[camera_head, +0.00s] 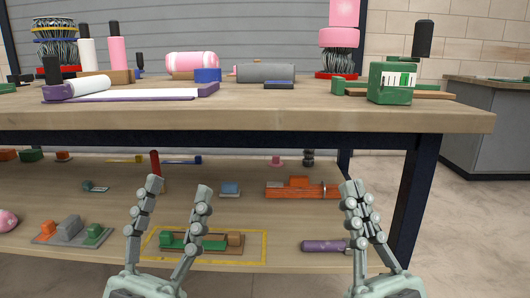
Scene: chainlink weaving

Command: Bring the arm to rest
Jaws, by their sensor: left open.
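My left gripper (176,190) stands upright in front of the lower shelf, left of centre. Its two fingers are spread apart with nothing between them. My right gripper (356,188) stands upright further right, in front of the shelf near the right table leg. Its fingers lean together at the tips, and I see nothing held between them. Both grippers are below the front edge of the workbench top (300,118). Little of the arms behind the grippers shows.
The lower shelf (60,190) holds a green-and-brown block set (215,243) inside a yellow outline, a purple cylinder (325,246) beside my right gripper and an orange block (300,188). The bench's dark right leg (416,195) is close by. A grey counter (490,125) stands right.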

